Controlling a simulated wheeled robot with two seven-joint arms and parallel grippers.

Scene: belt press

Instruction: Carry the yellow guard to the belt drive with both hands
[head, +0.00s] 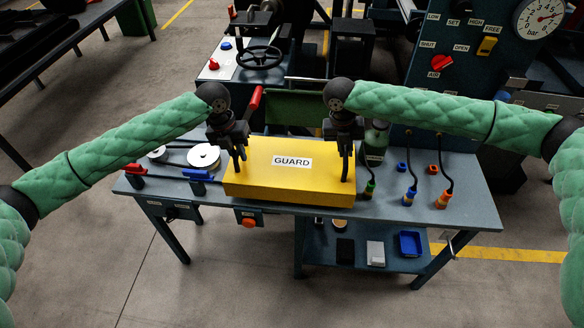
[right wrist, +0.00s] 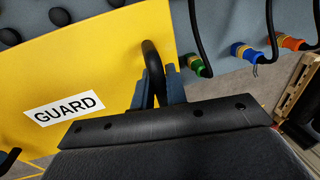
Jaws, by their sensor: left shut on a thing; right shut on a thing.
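The yellow guard (head: 290,188), a box with a GUARD label, is level over the middle of the workbench; I cannot tell whether it touches the top. It also shows in the right wrist view (right wrist: 100,55). My left gripper (head: 239,158) is shut on the black handle at its left end. My right gripper (head: 346,160) is shut on the handle at its right end; that handle (right wrist: 152,65) shows as a black loop in the right wrist view. The belt drive's pale pulley (head: 204,157) is left of the guard, with a smaller pulley (head: 158,153) further left.
Red (head: 135,169) and blue (head: 197,175) clamps or levers sit at the bench's (head: 463,190) front left. Cables with green (head: 369,190), blue (head: 409,197) and orange (head: 442,200) plugs are right of the guard. A control panel (head: 465,55) stands behind. A blue tray (head: 410,243) is on the lower shelf.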

